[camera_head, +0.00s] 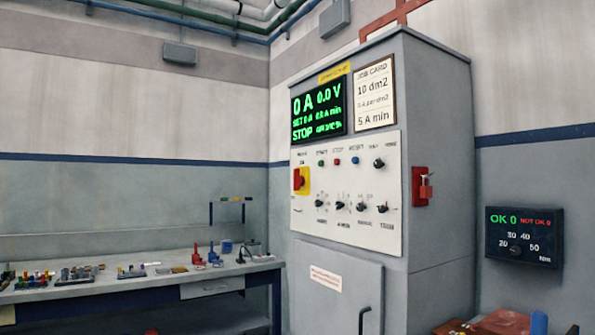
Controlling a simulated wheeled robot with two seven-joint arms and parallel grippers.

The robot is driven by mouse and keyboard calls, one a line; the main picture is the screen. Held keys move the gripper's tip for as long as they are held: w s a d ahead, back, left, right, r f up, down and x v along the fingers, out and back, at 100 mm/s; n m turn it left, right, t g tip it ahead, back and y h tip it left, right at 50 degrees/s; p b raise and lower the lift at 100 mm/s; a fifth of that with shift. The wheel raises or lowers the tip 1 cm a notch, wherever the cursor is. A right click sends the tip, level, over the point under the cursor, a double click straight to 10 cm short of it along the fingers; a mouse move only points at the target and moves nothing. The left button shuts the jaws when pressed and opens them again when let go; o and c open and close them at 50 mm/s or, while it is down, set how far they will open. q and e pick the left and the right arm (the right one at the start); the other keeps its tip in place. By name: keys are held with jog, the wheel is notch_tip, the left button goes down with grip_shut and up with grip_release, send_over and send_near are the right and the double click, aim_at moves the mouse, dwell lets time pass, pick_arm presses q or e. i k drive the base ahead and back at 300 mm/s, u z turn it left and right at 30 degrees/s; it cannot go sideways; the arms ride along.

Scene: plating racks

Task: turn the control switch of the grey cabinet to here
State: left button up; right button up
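The grey cabinet (443,130) stands upright right of the middle, with a white control panel (345,225) on its front. A small black rotary switch (378,163) sits at the panel's upper right, under two small labels; the right one seems to read HERE. Its pointer is too small to read for certain. Several other black knobs, one of them a lower-right knob (380,209), form a row below. The display (320,108) above shows 0 A, 0.0 V and STOP. Neither of my grippers is in view.
A red-and-yellow main switch (301,181) is at the panel's left. A red lockable box (421,187) juts from the cabinet's right side. A workbench (150,285) with small tools stands left. A torque display (524,237) hangs right, above a blue cylinder (539,323).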

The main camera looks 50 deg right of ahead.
aim_at(377, 162)
jog(key=z, duration=0.75)
jog(key=i, duration=1.55)
jog(key=z, duration=1.05)
